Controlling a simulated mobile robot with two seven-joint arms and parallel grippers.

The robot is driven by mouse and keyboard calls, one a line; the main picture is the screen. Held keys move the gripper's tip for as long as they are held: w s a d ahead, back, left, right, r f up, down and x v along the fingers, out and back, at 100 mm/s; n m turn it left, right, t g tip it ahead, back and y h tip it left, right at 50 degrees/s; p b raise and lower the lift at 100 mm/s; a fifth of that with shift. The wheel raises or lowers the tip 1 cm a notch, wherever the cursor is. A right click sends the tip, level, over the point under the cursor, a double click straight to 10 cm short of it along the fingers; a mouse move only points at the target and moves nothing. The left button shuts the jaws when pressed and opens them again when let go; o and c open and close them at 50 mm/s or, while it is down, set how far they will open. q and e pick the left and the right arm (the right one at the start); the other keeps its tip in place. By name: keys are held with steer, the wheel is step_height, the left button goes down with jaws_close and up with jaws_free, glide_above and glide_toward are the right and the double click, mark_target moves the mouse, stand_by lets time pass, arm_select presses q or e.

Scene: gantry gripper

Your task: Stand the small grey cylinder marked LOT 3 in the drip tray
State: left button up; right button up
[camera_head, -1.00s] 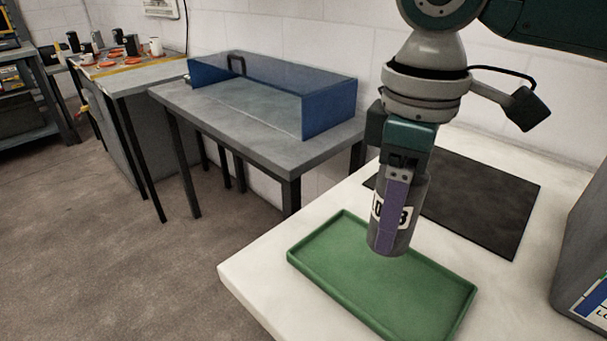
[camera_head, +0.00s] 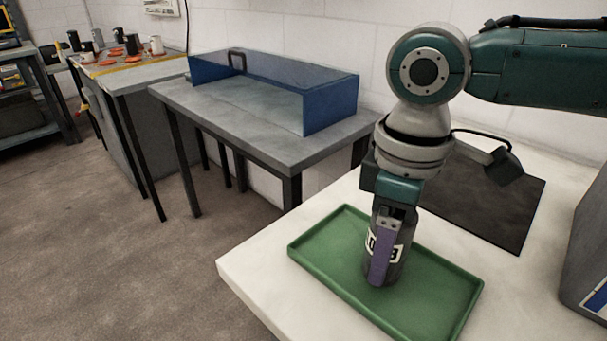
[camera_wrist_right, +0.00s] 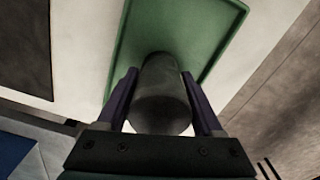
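The grey cylinder (camera_head: 397,262) with a white label, partly covered by a finger, is upright in my right gripper (camera_head: 383,252). The label shows "LO" and a "3". The green drip tray (camera_head: 452,276) lies on the white worktop, and the cylinder is over its inside, its bottom at or very near the tray floor; I cannot tell whether it touches. In the right wrist view the cylinder (camera_wrist_right: 160,95) sits between the two purple fingers (camera_wrist_right: 162,100), with the tray (camera_wrist_right: 208,35) beyond it. My left gripper is not in view.
A black mat (camera_head: 490,205) lies behind the tray on the white worktop (camera_head: 262,262). A grey container (camera_head: 590,250) stands at the right edge. A grey table (camera_head: 235,130) with a blue guard (camera_head: 330,103) stands apart at the back left.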

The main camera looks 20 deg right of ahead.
steer(key=o, duration=0.3)
step_height(320, 180, up, 12)
steer(key=p, duration=0.3)
steer(key=shift+r, duration=0.2)
